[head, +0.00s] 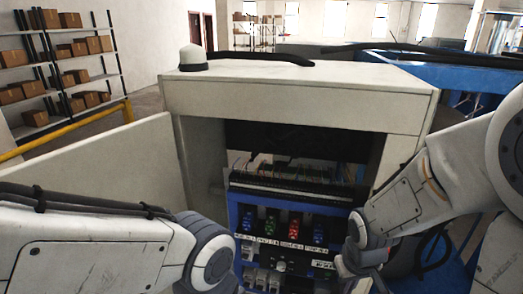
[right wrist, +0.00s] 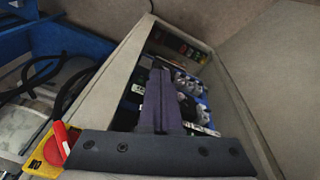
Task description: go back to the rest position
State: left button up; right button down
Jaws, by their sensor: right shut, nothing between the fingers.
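My right arm comes in from the right in the head view, and its dark wrist end (head: 362,250) is in front of the right side of the cabinet's blue panel. In the right wrist view my right gripper (right wrist: 158,75) is shut, with its dark fingers together and empty, pointing at the blue panel area. My left arm comes in at the lower left of the head view. Its grey joint is in front of the cabinet's lower left, and the left gripper itself is not visible.
A white cabinet (head: 290,92) stands open ahead, its door (head: 95,160) swung left. Inside, a blue panel (head: 236,215) carries coloured connectors and switches. A red handle on a yellow plate (right wrist: 42,155) sits on the cabinet's side. Shelves with boxes stand far left; blue equipment (head: 460,75) stands behind right.

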jog(key=s+a+r+n+g, duration=0.1)
jog(key=s+a+r+n, duration=0.2)
jog(key=s+a, duration=0.4)
jog(key=s+a+r+n+g+y, duration=0.1)
jog(key=s+a+r+n, duration=0.1)
jog(key=s+a+r, duration=0.2)
jog(key=s+a, duration=0.3)
jog(key=shift+n, duration=0.4)
